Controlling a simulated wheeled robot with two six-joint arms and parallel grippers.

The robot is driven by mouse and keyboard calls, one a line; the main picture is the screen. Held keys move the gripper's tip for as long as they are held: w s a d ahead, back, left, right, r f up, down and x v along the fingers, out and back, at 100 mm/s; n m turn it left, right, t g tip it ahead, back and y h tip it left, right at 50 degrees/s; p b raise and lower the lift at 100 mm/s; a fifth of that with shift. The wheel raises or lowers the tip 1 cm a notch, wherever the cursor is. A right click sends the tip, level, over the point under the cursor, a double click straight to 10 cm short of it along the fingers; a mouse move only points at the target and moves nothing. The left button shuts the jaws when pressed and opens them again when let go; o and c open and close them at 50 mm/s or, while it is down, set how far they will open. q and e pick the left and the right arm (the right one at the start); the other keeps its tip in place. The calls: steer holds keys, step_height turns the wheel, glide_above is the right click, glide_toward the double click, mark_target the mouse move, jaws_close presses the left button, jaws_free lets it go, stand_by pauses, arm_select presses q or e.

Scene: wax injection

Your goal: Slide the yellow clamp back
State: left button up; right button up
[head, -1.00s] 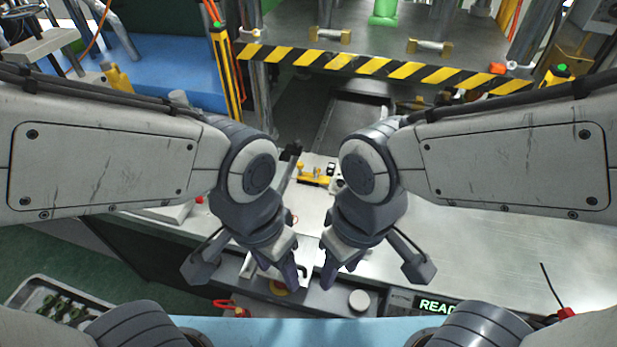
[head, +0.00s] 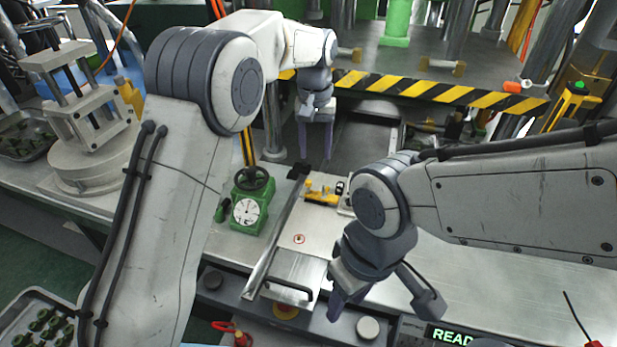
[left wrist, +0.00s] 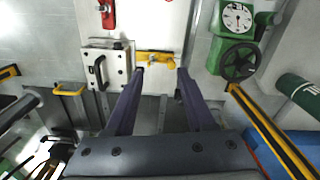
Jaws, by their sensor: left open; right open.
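The yellow clamp (head: 321,196) is a small bracket-like piece on the pale plate in the middle of the bench, in front of the press opening. In the left wrist view the clamp (left wrist: 155,58) lies just beyond my fingertips, roughly in line with the space between them. My left gripper (head: 317,150) is open and empty, reaching past the clamp on its far side with fingers pointing down. In the left wrist view its two fingers (left wrist: 161,74) are spread. My right gripper (head: 345,300) is open and empty, low over the front edge of the bench.
A green dial gauge with a handwheel (head: 247,212) stands left of the clamp. A metal plate with a black handle (head: 290,280) lies in front. The black-and-yellow striped bar (head: 430,90) crosses behind.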

mark_target(308, 181)
arm_select(q)
steer(key=shift+n, duration=0.5)
steer(key=w+f, duration=0.1)
steer(key=f, duration=0.3)
steer(key=w+a+f, duration=0.1)
steer(key=f, duration=0.3)
steer(key=w+f+p, duration=0.1)
steer(key=w+f, duration=0.1)
steer(key=f, duration=0.2)
steer(key=shift+a+f, duration=0.35)
jaws_close()
stand_by(0.5)
